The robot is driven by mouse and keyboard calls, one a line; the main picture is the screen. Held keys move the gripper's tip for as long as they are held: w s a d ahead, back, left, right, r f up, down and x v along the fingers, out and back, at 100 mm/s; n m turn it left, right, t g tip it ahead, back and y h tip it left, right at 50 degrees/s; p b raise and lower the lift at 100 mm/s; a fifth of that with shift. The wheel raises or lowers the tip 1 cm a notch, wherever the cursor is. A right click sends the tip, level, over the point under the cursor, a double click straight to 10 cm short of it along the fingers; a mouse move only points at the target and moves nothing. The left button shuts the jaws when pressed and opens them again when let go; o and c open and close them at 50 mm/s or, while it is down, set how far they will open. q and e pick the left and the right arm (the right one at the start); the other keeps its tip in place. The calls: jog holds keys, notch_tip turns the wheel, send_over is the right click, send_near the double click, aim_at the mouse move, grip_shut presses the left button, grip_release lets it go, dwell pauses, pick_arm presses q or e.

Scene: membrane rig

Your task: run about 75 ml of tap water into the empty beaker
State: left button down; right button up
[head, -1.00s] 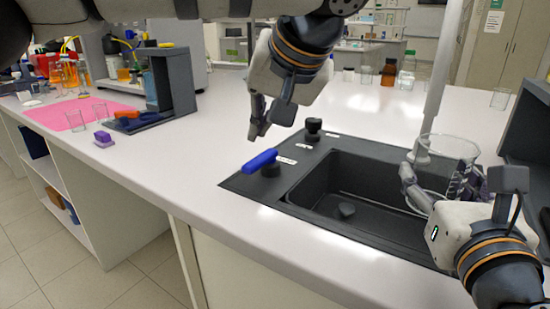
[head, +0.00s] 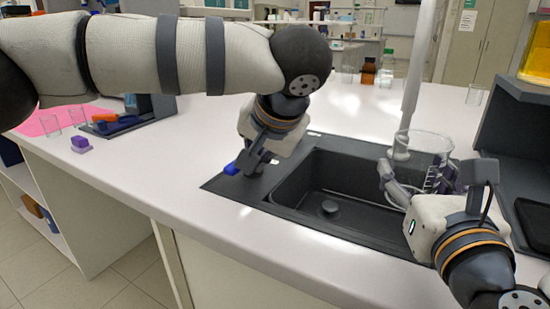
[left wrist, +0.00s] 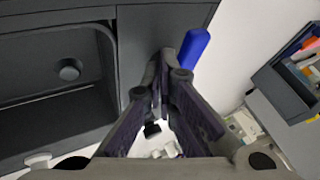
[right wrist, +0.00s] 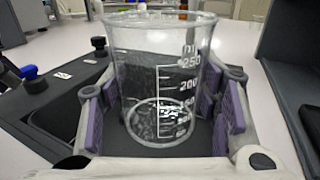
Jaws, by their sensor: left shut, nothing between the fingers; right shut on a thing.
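The clear beaker (head: 428,146) is held upright by my right gripper (head: 415,185) at the right end of the sink. In the right wrist view the beaker (right wrist: 162,75) sits between the purple finger pads, its scale facing me; I make out no clear water in it. The white tap column (head: 408,110) stands by the beaker's left rim; whether its outlet is over the beaker I cannot tell. My left gripper (head: 252,168) is shut and empty at the blue tap lever (head: 231,169), partly hiding it. In the left wrist view the lever (left wrist: 195,47) is beside the closed fingertips.
The dark sink basin (head: 330,195) lies between my grippers, with a drain plug in it. A dark stand (head: 510,130) with an amber vessel is close on the right. A pink mat (head: 35,125) and glasses are at the far left. The front counter is clear.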

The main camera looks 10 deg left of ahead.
aim_at(229, 165)
pick_arm(q)
jog(key=shift+w+a, duration=0.1)
jog(key=shift+a, duration=0.1)
jog(key=shift+a, duration=0.1)
jog(key=shift+a+m+t+h, duration=0.3)
jog(key=shift+a+m+h, duration=0.25)
jog(key=shift+m, duration=0.45)
jog(key=shift+a+m+h, duration=0.35)
jog(key=shift+m, duration=0.15)
jog(key=shift+w+a, duration=0.1)
jog(key=shift+a, duration=1.35)
